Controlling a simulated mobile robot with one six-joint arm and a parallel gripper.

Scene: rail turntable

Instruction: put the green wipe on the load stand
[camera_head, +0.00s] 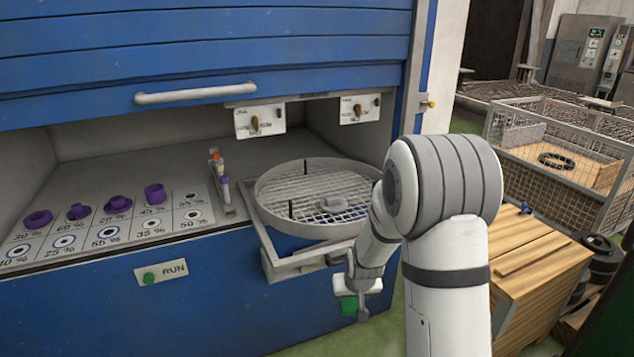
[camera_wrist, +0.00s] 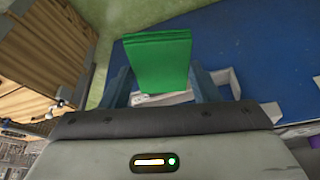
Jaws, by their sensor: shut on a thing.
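The green wipe (camera_head: 349,306) is a small folded green block. My gripper (camera_head: 357,298) is shut on it and holds it in the air, low in front of the blue cabinet. In the wrist view the wipe (camera_wrist: 158,62) stands out between the two fingers. A grey frame (camera_head: 290,266) juts from the cabinet front below a round mesh basket (camera_head: 262,205); I cannot tell which part is the load stand. My gripper is below and right of the frame. My arm hides part of the basket's right side and the frame's right end.
The blue cabinet (camera_head: 240,300) has a raised shutter and a RUN button (camera_head: 149,279). A wooden crate (camera_head: 540,262) and a mesh cage (camera_head: 545,180) stand at right.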

